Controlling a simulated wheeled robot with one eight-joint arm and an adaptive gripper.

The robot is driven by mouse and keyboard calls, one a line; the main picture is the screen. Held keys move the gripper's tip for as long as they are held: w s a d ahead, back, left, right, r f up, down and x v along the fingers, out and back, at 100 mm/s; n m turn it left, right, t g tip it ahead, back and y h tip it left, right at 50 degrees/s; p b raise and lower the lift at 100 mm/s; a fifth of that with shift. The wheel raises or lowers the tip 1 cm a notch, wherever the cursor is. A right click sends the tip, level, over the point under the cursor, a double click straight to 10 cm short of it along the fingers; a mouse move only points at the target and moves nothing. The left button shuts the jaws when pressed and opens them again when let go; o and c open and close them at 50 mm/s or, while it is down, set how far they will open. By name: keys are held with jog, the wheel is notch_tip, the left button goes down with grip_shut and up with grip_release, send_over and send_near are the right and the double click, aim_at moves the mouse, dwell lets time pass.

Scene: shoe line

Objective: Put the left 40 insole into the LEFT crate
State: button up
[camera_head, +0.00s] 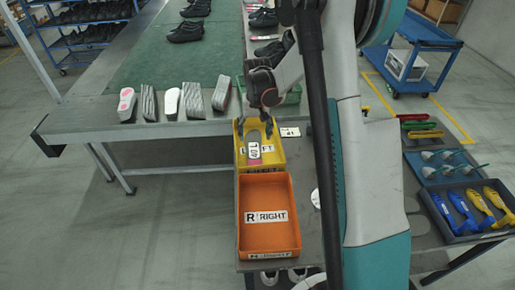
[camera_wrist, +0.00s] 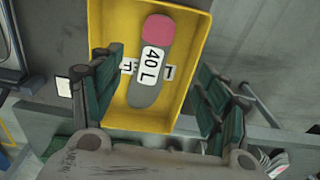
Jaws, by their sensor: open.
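The insole (camera_wrist: 148,70) is grey with a pink end and a white label reading "40 L". It lies inside the yellow LEFT crate (camera_wrist: 193,28), over the crate's lettering. In the head view the insole (camera_head: 254,151) shows in the yellow crate (camera_head: 271,166), largely below my gripper (camera_head: 254,135). In the wrist view my gripper (camera_wrist: 158,105) is open, its green-padded fingers wide apart on either side of the crate. Nothing is between the fingers' pads. The gap between fingers and insole is hard to judge.
An orange RIGHT crate (camera_head: 269,236) stands empty in front of the yellow one. A green bin (camera_head: 291,98) is behind the yellow crate.

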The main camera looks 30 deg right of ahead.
jog(key=s+a+r+n+t, duration=0.1)
jog(key=s+a+r+t, duration=0.1)
jog(key=s+a+r, duration=0.35)
jog(key=s+a+r+n+t, duration=0.1)
jog(key=s+a+r, duration=0.1)
jog(key=s+r, duration=0.65)
jog(key=s+a+r+n+t, duration=0.1)
jog(key=s+a+r, duration=0.1)
jog(key=s, duration=0.4)
jog(key=s+a+r+n+t, duration=0.1)
jog(key=s+a+r+t, duration=0.1)
jog(key=s, duration=0.5)
jog(key=shift+s+a+r+t, duration=0.2)
jog(key=shift+a+r+t, duration=0.1)
jog(key=shift+a+r, duration=0.4)
jog(key=shift+d+r, duration=0.1)
jog(key=shift+d, duration=0.05)
jog(key=shift+c, duration=0.5)
